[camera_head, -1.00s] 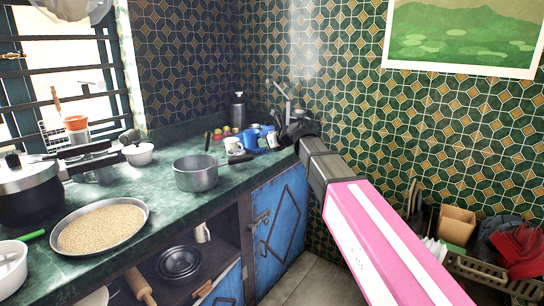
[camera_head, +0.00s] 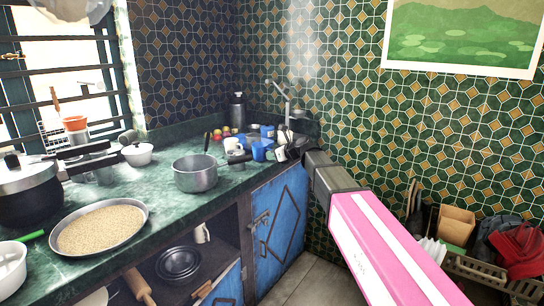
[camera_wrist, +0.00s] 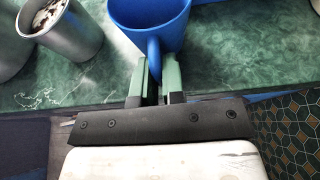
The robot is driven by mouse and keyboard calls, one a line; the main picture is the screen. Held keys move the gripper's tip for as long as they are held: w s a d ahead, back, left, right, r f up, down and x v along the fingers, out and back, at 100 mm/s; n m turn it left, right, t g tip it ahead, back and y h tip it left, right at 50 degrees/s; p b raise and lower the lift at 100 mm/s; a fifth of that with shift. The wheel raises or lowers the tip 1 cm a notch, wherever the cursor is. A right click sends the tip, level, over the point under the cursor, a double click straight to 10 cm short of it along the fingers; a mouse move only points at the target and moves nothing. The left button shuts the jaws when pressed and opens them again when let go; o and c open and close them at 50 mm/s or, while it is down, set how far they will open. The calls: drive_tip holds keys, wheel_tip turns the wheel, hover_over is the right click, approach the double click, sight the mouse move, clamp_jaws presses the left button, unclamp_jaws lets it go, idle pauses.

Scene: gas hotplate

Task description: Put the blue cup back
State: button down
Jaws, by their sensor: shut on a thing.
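The blue cup (camera_head: 259,152) is near the front edge of the counter, by the corner, in the head view. In the wrist view the blue cup (camera_wrist: 150,18) stands straight ahead, its handle pointing at me. My gripper (camera_wrist: 157,72) is shut on that handle, one green-grey finger on each side. In the head view my gripper (camera_head: 279,154) is just right of the cup. I cannot tell whether the cup's base touches the counter.
A white cup (camera_head: 233,145) and another blue item (camera_head: 267,131) are close by. A grey cup (camera_wrist: 62,28) is left in the wrist view. A pot (camera_head: 195,176) and a pan of grain (camera_head: 102,228) stand on the green counter (camera_head: 150,182). A tap (camera_head: 285,101) rises behind.

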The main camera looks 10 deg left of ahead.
drive_tip(key=c, duration=1.2)
unclamp_jaws()
drive_tip(key=shift+f, duration=0.1)
drive_tip(key=v, duration=1.2)
drive_tip(key=s+d+f+n+g+h, duration=0.1)
drive_tip(key=s+d+f+n+h, duration=0.1)
drive_tip(key=d+f+n, duration=0.35)
drive_tip(key=s+d+f+n+h, duration=0.25)
drive_tip(key=d+f, duration=0.35)
drive_tip(key=f, duration=0.3)
drive_tip(key=s+d+f+n+g+h, duration=0.1)
drive_tip(key=s+d+f+n+h, duration=0.15)
drive_tip(key=d+f, duration=0.45)
drive_tip(key=s+d+f+n+g+h, duration=0.1)
drive_tip(key=s+d+f+n, duration=0.3)
drive_tip(key=d, duration=0.1)
drive_tip(key=s+d+f+n+g+h, duration=0.1)
drive_tip(key=s+d+f+n+h, duration=0.1)
drive_tip(key=s+d+f+n, duration=0.2)
drive_tip(key=s+d+f+n+g+h, duration=0.1)
drive_tip(key=s+d+f+n+h, duration=0.1)
drive_tip(key=s+d+f+n, duration=0.2)
drive_tip(key=shift+s+d+f, duration=0.1)
drive_tip(key=shift+d+f, duration=0.35)
drive_tip(key=shift+d, duration=0.2)
drive_tip(key=shift+s+d+f, duration=0.1)
drive_tip(key=shift+d+f, duration=0.35)
drive_tip(key=shift+d, duration=0.2)
